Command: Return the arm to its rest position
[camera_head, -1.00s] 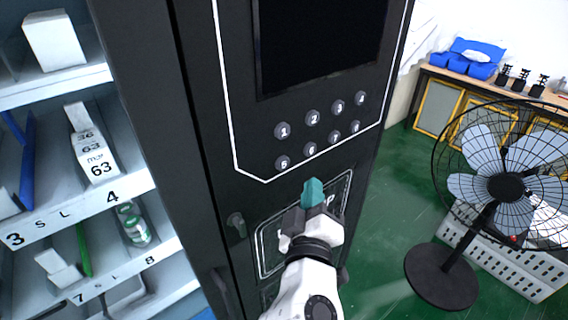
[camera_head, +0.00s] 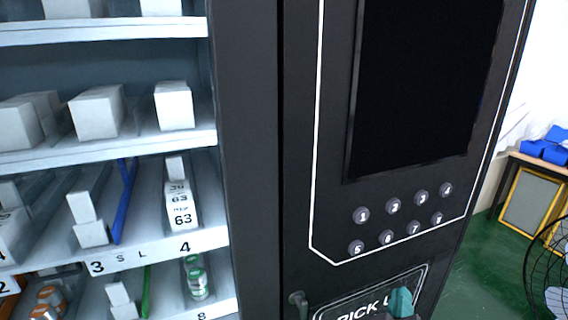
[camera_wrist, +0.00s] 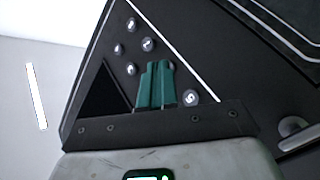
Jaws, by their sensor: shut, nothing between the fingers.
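My gripper (camera_head: 401,301) has teal fingers and shows at the bottom edge of the head view, in front of the "PICK UP" panel (camera_head: 352,313) of the black vending machine (camera_head: 249,150). Its fingers are shut together with nothing between them. The rest of my arm is out of the head view. In the wrist view the shut teal fingers (camera_wrist: 155,84) point towards the machine's front, near the numbered round buttons (camera_wrist: 147,44). I cannot tell the exact gap between fingertips and panel.
The machine's dark screen (camera_head: 420,90) is above the buttons (camera_head: 394,206). A black fan (camera_head: 548,262) stands at the right edge. A table with blue boxes (camera_head: 545,150) stands behind it on open green floor.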

